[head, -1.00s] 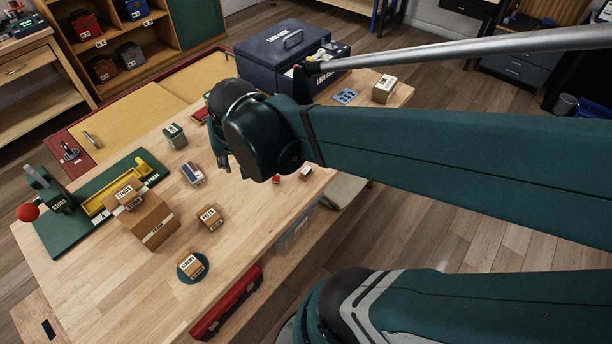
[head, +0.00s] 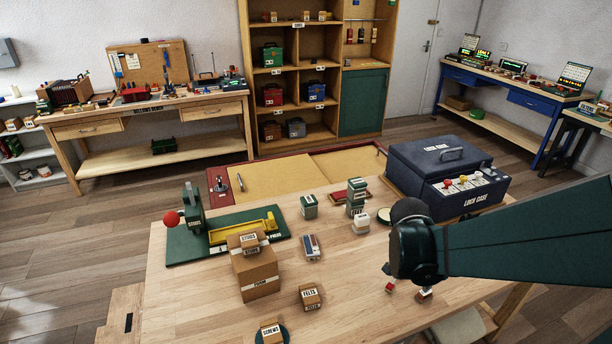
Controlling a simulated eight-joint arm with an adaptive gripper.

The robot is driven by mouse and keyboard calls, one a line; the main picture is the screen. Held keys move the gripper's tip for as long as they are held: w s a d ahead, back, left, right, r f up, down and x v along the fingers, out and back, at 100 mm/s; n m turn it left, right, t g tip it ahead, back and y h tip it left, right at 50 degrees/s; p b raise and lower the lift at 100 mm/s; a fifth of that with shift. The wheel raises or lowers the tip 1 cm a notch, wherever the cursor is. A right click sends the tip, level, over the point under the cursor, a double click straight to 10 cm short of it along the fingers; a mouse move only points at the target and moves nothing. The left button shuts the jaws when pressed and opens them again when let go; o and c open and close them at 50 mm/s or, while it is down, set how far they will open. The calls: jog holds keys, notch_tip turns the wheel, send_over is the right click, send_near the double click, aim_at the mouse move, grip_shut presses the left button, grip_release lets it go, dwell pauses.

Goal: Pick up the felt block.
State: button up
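A small brown box labelled FELTS (head: 310,297) sits on the wooden workbench (head: 190,300), front of centre. No separate block is clearly marked as felt, so I cannot tell whether this box is the felt block.
A larger carton (head: 255,275) with a STUDS box (head: 249,241) on top stands left. A SCREWS box (head: 271,333) is at the front. The green press (head: 193,212) and LOCK CASE (head: 425,170) stand behind. Small items (head: 390,286) lie below my wrist. Bare bench lies right of the FELTS box.

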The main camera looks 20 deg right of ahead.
aim_at(425, 295)
jog(key=shift+s+d+f+m, duration=0.4)
jog(key=shift+d+f+m, duration=0.1)
jog(key=shift+d+f, duration=0.2)
jog(key=shift+b+x, duration=0.55)
jog(key=shift+x, duration=0.7)
jog(key=shift+d+b+x, duration=0.2)
jog(key=shift+b+x, duration=0.85)
jog(key=shift+x, duration=1.55)
jog(key=shift+s+r, duration=0.1)
jog(key=c, duration=0.9)
